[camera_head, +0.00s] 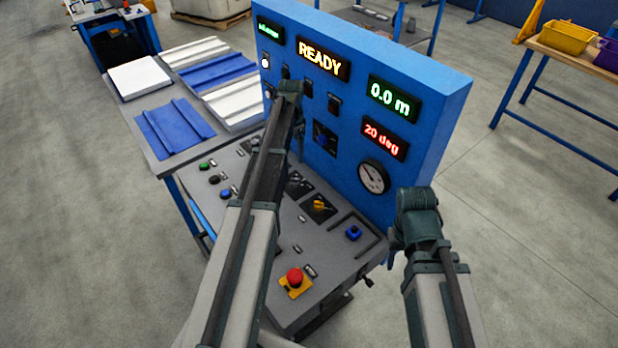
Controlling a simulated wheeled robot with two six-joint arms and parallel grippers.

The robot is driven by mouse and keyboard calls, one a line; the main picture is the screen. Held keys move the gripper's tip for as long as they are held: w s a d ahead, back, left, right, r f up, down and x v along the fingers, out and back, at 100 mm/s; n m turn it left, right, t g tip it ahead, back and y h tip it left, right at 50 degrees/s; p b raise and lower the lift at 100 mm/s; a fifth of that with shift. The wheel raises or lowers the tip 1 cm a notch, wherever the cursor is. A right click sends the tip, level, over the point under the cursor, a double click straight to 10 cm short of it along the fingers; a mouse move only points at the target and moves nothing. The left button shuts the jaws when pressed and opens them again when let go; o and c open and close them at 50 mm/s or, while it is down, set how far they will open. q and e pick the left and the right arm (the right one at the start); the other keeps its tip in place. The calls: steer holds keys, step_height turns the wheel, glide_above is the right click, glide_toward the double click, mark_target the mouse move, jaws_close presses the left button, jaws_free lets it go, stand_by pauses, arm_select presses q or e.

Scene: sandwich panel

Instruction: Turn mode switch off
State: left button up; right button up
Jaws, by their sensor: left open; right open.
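The blue control panel (432,100) stands upright behind a sloped grey console (290,245). No label reads as mode switch, so I cannot tell which control it is. A yellow rotary knob (319,205) sits on a black plate on the console. A dark blue rotary control (322,138) is on the upright panel. A small blue knob (353,233) is at the console's right. My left gripper (291,90) is in front of the panel's left part, its fingers mostly hidden by my arm. My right gripper (395,238) is beside the console's right edge. Both are open and seem empty.
A red emergency button (294,277) on a yellow base is near the console's front. Several small push buttons (214,180) line its left side. The displays read READY (323,59), 0.0 m and 20 deg. A table with white and blue panels (175,130) adjoins on the left.

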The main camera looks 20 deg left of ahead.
mark_target(295, 181)
arm_select(q)
step_height(295, 181, down, 14)
steer(key=b, duration=1.4)
steer(key=shift+s, duration=0.1)
steer(key=shift+r, duration=0.1)
steer(key=shift+c, duration=0.2)
jaws_close()
